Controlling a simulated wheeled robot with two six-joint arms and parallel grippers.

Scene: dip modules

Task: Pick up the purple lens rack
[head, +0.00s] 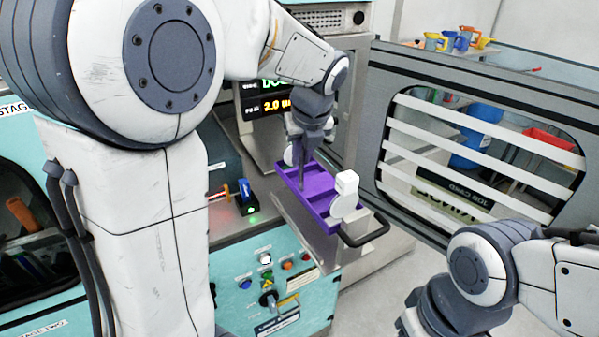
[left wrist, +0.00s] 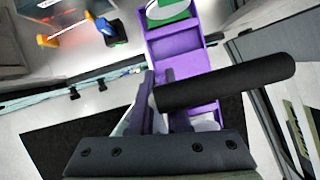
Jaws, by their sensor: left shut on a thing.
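The purple lens rack (head: 320,196) is a long tray with dividers, set in front of the machine with the lit display. White round pieces stand at both ends of it in the head view. My left gripper (head: 303,178) reaches down from above, its fingers shut on the rack near its middle. In the left wrist view the rack (left wrist: 181,43) runs away from the fingers (left wrist: 160,80), with a green and white piece (left wrist: 168,12) in its far end. The fingertips partly hide the grip. My right gripper is out of view; only its arm shows at lower right.
A black handle (head: 365,232) projects beside the rack's near end; a thick black bar (left wrist: 225,83) crosses the left wrist view. A slatted panel (head: 480,150) stands to the right. A teal button panel (head: 270,285) is below left.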

